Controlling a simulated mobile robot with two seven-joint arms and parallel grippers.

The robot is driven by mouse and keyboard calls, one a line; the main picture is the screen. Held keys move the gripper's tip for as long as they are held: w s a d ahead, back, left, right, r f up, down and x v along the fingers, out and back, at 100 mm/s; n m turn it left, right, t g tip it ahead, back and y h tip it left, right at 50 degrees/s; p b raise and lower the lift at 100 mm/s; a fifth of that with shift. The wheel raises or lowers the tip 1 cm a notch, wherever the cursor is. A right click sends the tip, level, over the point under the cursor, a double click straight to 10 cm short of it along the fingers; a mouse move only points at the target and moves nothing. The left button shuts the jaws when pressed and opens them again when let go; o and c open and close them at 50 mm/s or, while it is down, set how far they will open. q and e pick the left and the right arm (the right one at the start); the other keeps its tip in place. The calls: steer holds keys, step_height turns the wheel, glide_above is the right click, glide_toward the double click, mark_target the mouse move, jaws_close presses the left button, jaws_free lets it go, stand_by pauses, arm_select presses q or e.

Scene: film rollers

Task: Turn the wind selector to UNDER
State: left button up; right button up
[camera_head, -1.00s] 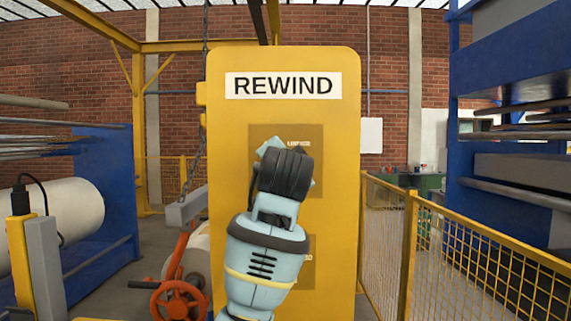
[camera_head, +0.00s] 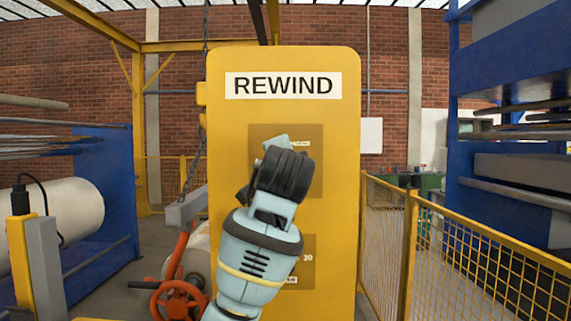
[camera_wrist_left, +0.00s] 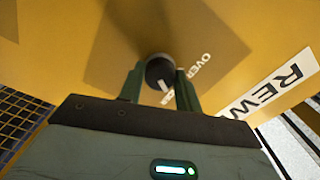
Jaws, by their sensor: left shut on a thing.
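The yellow REWIND panel (camera_head: 334,130) stands upright in the middle of the head view. The wind selector is a dark round knob (camera_wrist_left: 160,69) on a darker plate (camera_wrist_left: 112,58) in the left wrist view. A pale mark shows on the knob's face. A white OVER label (camera_wrist_left: 201,66) lies to its right; I cannot read an UNDER label. My left gripper (camera_wrist_left: 161,78) is shut on the knob, one finger on each side. In the head view my left wrist hides the knob and the fingertips. My right gripper is in neither view.
A lower plate (camera_head: 309,250) on the panel is partly covered by my left arm. A yellow mesh fence (camera_head: 470,240) runs along the right. A red handwheel (camera_head: 178,301) and a white roll (camera_head: 75,215) stand at the left.

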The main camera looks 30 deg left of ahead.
arm_select(q)
steer(key=o, duration=1)
steer(key=shift+c, duration=0.2)
steer(key=shift+d, duration=0.1)
steer(key=v, duration=0.7)
steer(key=shift+s, duration=0.4)
steer(key=shift+d, duration=0.15)
